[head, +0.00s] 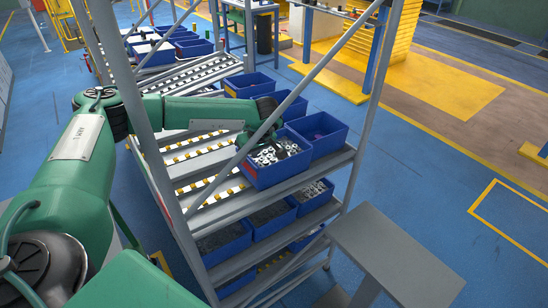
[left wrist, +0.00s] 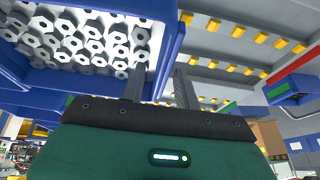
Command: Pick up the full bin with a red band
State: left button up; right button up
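A blue bin (head: 284,171) full of pale hex nuts stands at the front end of the rack's upper shelf, with a red patch on its left end. The left wrist view shows a nut-filled bin (left wrist: 172,35) from close by, its blue wall between my fingers. My left gripper (head: 250,141) reaches over the shelf to this bin's back left side. Its two dark fingers (left wrist: 160,88) are apart, one on the nut side and one outside the wall. I cannot tell whether they touch it. My right gripper is not in view.
An apparently empty blue bin (head: 318,134) stands close on the right. More bins (head: 270,218) fill the shelf below. A diagonal rack brace (head: 305,87) crosses in front. A grey step or table (head: 395,255) stands at lower right. Open floor (head: 430,180) lies further right.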

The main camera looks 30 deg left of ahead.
pick_arm(q)
jog(key=shift+f+b, duration=0.3)
jog(key=shift+f, duration=0.05)
dwell(0.4)
jog(key=shift+c, duration=0.2)
grip_shut()
jog(key=shift+r, duration=0.1)
dwell(1.2)
